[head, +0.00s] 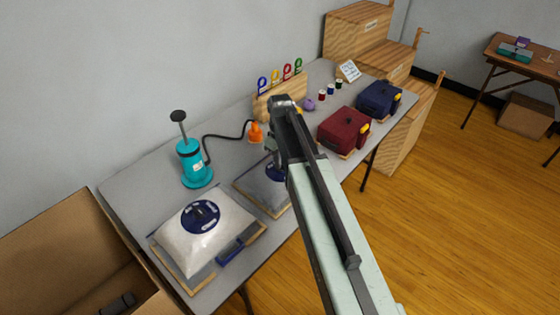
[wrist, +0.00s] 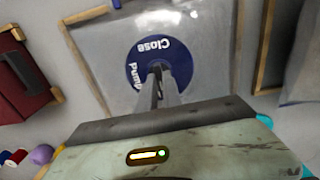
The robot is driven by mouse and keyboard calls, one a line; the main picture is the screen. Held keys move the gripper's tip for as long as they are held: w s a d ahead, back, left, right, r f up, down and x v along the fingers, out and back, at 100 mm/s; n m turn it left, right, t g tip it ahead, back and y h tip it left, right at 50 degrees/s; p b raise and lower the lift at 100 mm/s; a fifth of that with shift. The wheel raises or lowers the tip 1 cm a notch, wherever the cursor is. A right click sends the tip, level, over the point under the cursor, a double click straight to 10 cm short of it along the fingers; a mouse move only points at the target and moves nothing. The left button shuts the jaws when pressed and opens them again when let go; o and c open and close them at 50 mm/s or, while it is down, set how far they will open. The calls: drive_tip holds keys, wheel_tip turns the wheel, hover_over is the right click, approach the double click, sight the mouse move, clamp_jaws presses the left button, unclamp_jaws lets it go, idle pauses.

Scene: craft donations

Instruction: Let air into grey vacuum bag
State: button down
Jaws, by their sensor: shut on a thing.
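The grey vacuum bag (head: 258,188) lies flat in a wooden frame in the middle of the table, partly hidden by my arm. It also shows in the wrist view (wrist: 100,45). Its round blue dial (wrist: 140,82) carries the words "Close" and "Pump". My gripper (wrist: 158,72) points down at the middle of the dial and is shut on its knob. The knob is mostly hidden by the fingers. In the head view my gripper (head: 274,164) is over the bag and its tips are hard to see.
A puffed white bag (head: 190,245) with a blue dial lies at the front left. A teal pump (head: 190,163) with a black hose and orange nozzle (head: 255,132) stands behind. Red (head: 342,130) and navy (head: 378,98) packs lie right. An open cardboard box (head: 60,235) is at left.

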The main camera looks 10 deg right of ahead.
drive_tip(key=c, duration=1.5)
unclamp_jaws()
